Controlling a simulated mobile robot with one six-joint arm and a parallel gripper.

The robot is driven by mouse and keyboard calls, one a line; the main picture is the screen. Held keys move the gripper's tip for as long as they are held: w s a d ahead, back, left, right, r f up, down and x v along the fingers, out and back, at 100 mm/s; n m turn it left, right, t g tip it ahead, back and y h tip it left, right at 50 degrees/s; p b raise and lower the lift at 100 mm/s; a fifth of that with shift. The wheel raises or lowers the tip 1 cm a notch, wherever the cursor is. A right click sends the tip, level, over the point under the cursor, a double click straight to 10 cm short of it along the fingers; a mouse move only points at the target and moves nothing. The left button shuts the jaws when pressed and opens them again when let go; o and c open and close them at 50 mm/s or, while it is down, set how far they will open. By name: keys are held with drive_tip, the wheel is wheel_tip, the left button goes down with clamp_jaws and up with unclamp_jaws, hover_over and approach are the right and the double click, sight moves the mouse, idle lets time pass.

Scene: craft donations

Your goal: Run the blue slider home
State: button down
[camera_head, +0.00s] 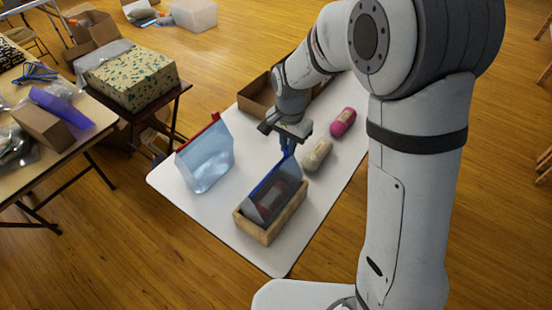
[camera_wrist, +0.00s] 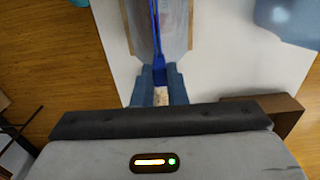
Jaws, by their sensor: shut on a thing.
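A clear bag (camera_head: 262,205) with a blue zip rail (camera_head: 266,176) along its top stands in a wooden box (camera_head: 262,232). A dark reddish item shows dimly inside it. My gripper (camera_head: 288,150) is at the far end of the rail. In the wrist view my gripper (camera_wrist: 160,88) points along the rail (camera_wrist: 156,30), its fingers on either side of the blue slider (camera_wrist: 160,75). It is shut on the slider. The slider's inner faces are hidden by the fingers, and how far the zip is closed cannot be told.
A second clear bag (camera_head: 205,165) with a red top stands to the left on the white table (camera_head: 235,235). Beige yarn (camera_head: 317,155) and pink yarn (camera_head: 343,122) lie to the right. An open cardboard box (camera_head: 256,97) is behind my gripper. The table's front left is bare.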

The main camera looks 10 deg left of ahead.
drive_tip(key=shift+w, duration=0.2)
drive_tip(key=c, duration=1.4)
unclamp_jaws()
drive_tip(key=shift+c, duration=0.2)
wheel_tip(320, 180, up, 8)
drive_tip(key=shift+f+b, duration=0.1)
drive_tip(key=shift+b, duration=0.3)
